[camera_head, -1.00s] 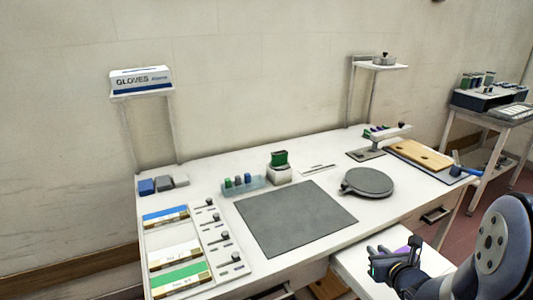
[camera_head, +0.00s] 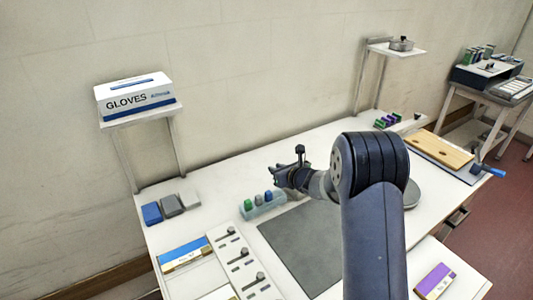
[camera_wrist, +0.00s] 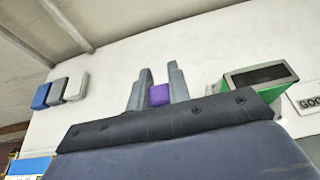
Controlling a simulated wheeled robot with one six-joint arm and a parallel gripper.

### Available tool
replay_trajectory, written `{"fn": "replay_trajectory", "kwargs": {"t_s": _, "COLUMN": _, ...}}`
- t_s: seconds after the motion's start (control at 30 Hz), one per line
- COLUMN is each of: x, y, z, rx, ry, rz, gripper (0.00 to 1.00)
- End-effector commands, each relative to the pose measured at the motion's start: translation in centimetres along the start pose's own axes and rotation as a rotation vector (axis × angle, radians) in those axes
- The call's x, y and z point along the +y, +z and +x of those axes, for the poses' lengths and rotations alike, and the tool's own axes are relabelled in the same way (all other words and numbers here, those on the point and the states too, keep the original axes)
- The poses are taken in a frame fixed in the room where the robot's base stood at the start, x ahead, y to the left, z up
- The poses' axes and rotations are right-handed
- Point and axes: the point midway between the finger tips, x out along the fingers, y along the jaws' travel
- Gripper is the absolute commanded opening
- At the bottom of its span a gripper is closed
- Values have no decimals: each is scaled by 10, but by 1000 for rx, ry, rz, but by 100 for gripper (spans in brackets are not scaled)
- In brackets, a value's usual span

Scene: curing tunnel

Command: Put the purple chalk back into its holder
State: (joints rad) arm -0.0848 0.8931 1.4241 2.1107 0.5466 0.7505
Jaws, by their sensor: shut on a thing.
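The purple chalk (camera_wrist: 159,95) is held between the two fingers of my gripper (camera_wrist: 158,88) in the wrist view. I cannot make out the chalk in the head view. The holder does not show clearly in the wrist view.
A grey mat (camera_head: 300,240) lies in front of the holder. Blue, grey and white blocks (camera_head: 172,206) stand at the left. A green-framed device (camera_wrist: 250,80) is right of my fingers in the wrist view. A purple-banded box (camera_head: 435,282) lies at lower right.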

Motion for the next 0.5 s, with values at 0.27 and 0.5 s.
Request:
{"fn": "replay_trajectory", "kwargs": {"t_s": 0.27, "x": 2, "y": -7, "z": 7, "rx": 1, "ry": 4, "rz": -2, "gripper": 0}}
{"fn": "replay_trajectory", "kwargs": {"t_s": 0.5, "x": 1, "y": -27, "z": 16, "rx": 1, "ry": 4, "rz": -2, "gripper": 0}}
